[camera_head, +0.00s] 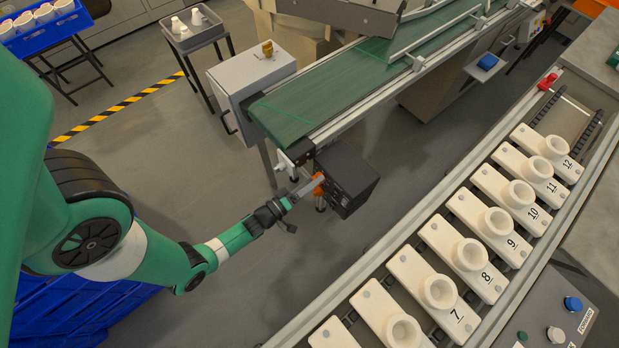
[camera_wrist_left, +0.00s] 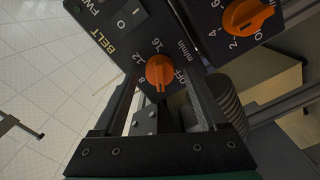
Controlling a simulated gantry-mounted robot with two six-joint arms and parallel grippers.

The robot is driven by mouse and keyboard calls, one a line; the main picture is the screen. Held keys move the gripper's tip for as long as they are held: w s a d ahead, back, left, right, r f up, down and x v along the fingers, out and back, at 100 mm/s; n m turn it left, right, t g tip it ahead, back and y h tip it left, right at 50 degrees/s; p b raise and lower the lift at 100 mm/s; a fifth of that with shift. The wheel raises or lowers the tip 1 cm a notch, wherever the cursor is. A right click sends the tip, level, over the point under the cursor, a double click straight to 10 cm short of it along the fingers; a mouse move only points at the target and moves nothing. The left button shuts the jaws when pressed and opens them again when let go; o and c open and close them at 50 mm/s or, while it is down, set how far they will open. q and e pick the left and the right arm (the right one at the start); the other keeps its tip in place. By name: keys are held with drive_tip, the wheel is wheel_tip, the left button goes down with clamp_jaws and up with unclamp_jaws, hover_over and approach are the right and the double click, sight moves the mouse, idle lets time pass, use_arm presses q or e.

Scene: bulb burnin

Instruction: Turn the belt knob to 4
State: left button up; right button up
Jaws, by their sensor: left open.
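The black control box (camera_head: 345,172) hangs at the near end of the green conveyor. In the left wrist view its panel (camera_wrist_left: 112,62) reads "BELT", with 8, 12, 16, "OFF" and "m/min" around an orange knob (camera_wrist_left: 159,70); a 4 on this dial is not visible. I cannot tell which mark the knob points to. My left gripper (camera_head: 308,187) is at the box face. In the wrist view the gripper (camera_wrist_left: 155,88) is open, its fingers apart on either side of the knob; contact is unclear. My right gripper is not in view.
A second orange knob (camera_wrist_left: 247,16) with its own numbers is close by on the right. The green conveyor belt (camera_head: 335,87) runs behind the box. A numbered socket rack (camera_head: 470,255) lies to the right, with open floor between it and the box.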

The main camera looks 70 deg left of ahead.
use_arm(q)
drive_tip(key=p+v, duration=0.3)
drive_tip(key=v, duration=0.8)
drive_tip(key=shift+s, duration=0.3)
drive_tip(key=shift+d, duration=0.1)
